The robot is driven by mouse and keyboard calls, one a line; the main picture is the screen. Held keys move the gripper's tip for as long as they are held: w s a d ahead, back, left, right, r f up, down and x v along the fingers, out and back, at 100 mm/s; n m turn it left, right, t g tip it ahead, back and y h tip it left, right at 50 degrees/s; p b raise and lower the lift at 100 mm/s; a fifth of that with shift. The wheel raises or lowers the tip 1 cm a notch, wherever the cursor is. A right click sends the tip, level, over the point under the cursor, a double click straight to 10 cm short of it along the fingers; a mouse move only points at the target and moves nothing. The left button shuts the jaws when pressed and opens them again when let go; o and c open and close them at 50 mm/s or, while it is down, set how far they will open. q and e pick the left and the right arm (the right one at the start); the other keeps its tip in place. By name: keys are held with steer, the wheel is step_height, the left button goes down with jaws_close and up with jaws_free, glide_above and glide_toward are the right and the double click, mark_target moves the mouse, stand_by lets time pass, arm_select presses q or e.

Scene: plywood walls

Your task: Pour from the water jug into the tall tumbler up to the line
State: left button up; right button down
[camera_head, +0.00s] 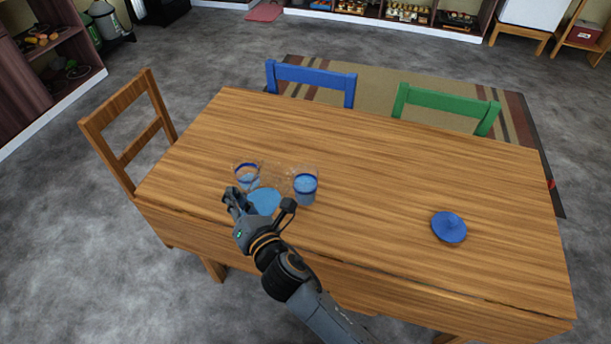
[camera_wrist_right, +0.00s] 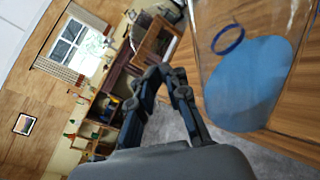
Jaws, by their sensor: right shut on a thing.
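The clear water jug, holding blue water (camera_head: 264,201), is at my right gripper (camera_head: 260,207), above the near left part of the table. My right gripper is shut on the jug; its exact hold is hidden. In the right wrist view the jug (camera_wrist_right: 250,85) fills the upper right, beside my fingers (camera_wrist_right: 178,85), with a blue ring visible through its wall. Two clear glasses with blue bands and bluish contents stand close by: one on the left (camera_head: 247,178), one on the right (camera_head: 305,187). I cannot tell surely which is the tall tumbler. No stream is discernible. My left gripper is out of view.
A blue lid (camera_head: 449,227) lies on the right of the wooden table (camera_head: 390,190). The table's middle and far side are clear. A wooden chair (camera_head: 130,130) stands at the left, a blue chair (camera_head: 310,78) and a green chair (camera_head: 445,103) at the far side.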

arm_select(q)
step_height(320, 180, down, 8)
steer(key=b, duration=0.7)
arm_select(e)
steer(key=s+a+f+n+t, duration=0.1)
steer(key=s+a+f+n, duration=0.25)
steer(key=f+n, duration=0.4)
arm_select(q)
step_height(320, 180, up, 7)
steer(key=p, duration=0.7)
arm_select(e)
step_height(320, 180, up, 6)
steer(key=shift+w+r, duration=0.15)
steer(key=shift+w, duration=0.2)
steer(key=shift+a, duration=0.1)
